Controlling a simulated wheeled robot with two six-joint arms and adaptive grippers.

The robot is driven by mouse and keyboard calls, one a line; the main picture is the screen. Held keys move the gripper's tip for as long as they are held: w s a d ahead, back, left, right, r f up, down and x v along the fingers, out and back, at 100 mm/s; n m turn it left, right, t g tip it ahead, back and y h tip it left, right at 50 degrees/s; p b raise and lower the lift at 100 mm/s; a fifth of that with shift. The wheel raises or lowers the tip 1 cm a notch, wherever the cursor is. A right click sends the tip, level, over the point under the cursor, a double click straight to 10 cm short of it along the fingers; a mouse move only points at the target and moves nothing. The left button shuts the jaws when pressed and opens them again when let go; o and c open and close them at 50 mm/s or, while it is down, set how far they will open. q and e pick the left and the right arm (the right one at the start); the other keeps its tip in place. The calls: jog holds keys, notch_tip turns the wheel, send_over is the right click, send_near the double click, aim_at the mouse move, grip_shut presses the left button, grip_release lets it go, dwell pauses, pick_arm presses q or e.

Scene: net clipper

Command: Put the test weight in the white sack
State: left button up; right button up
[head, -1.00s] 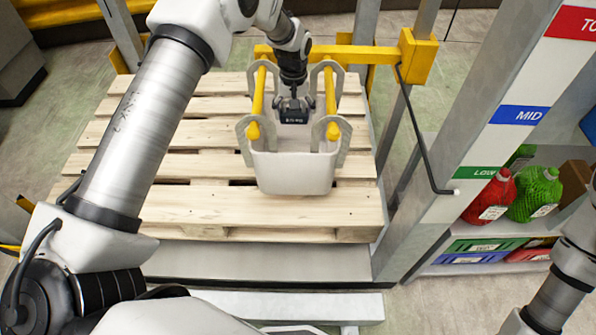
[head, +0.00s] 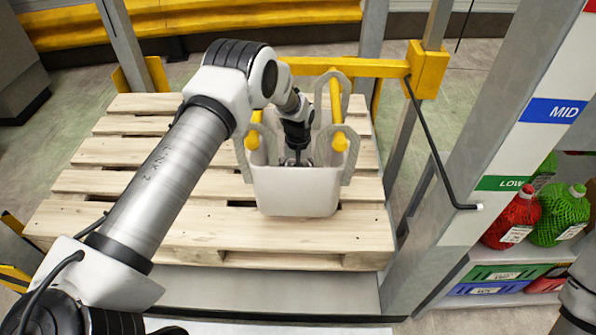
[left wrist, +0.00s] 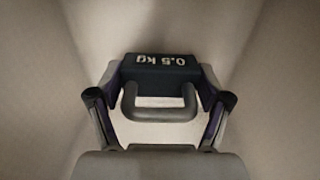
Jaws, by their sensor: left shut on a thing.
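The white sack (head: 295,192) hangs open by its grey loops on two yellow bars above the wooden pallet in the head view. My left gripper (head: 296,161) reaches down into the sack's mouth. In the left wrist view, the left gripper (left wrist: 160,125) is shut on the dark test weight (left wrist: 160,68), marked 0.5 kg, with its handle between the fingers. Pale sack walls surround the weight there. In the head view the sack's front wall hides the weight. I cannot tell whether the weight touches the sack's bottom. My right gripper is not in view.
A yellow frame (head: 425,70) with a black bent rod (head: 440,150) stands to the right of the sack. A grey post with MID and LOW labels (head: 503,183) and a shelf with red (head: 512,215) and green netted bottles are further right. The pallet (head: 120,209) is bare around the sack.

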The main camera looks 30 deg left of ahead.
pick_arm(q)
jog(key=shift+r, duration=0.1)
jog(key=shift+f+b, duration=0.35)
jog(key=shift+f, duration=0.2)
jog(key=o, duration=1.7)
notch_tip(320, 180, up, 13)
jog(key=p, duration=0.2)
jog(key=shift+r, duration=0.15)
